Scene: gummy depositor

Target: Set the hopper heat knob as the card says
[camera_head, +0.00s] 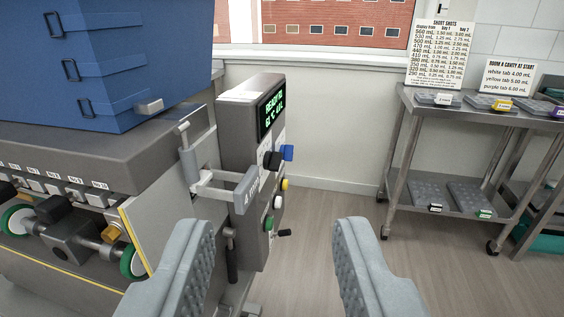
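The control box (245,140) stands on the right side of the depositor, its panel turned steeply away to the right. A green-lit display (271,108) seems to read "READY" with a °C figure, hard to make out. Below it are a black knob (272,160) and a blue knob (287,153); I cannot tell which sets the hopper heat, and their markings are unreadable. No card naming hopper heat is readable. My gripper (276,228) is open and empty in front of the box, its grey fingers wide apart.
A blue hopper (110,60) tops the depositor. A handle (225,188) juts out before the control box. Yellow, white and green buttons and a small lever sit lower on the panel. A metal cart (400,150) with trays and two printed cards stands right. Floor between is clear.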

